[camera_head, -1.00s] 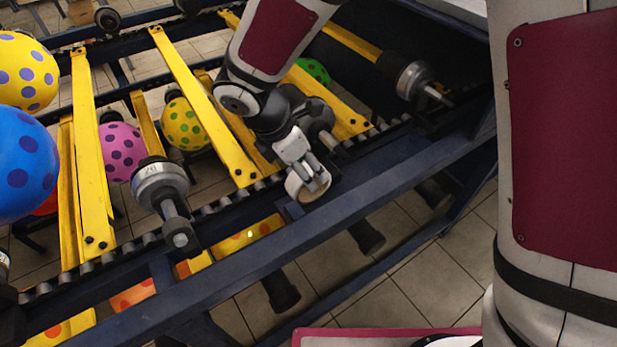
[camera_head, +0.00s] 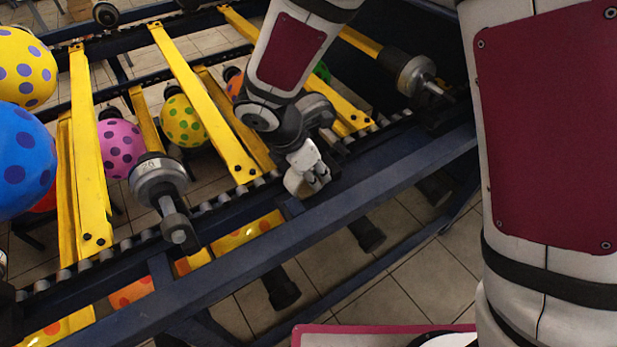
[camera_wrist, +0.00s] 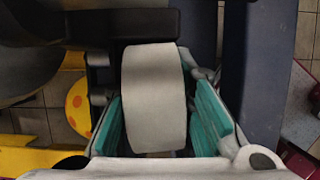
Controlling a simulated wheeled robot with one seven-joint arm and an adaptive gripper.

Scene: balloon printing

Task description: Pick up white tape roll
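The white tape roll (camera_wrist: 154,100) sits between the two teal finger pads of my gripper (camera_wrist: 158,128) in the wrist view. In the head view, the pale side of the roll (camera_head: 293,183) shows at the left of my gripper (camera_head: 308,174), just above the dark blue rail (camera_head: 250,237). The gripper hides part of the roll there, and I cannot tell whether the roll touches the rail.
A grey metal roller end (camera_head: 160,180) stands up left of my gripper. Yellow bars (camera_head: 200,95) cross the frame behind it. Spotted balloons, including a pink one (camera_head: 121,149) and a blue one (camera_head: 22,160), are at the left. Tiled floor (camera_head: 410,270) shows in front of the rail.

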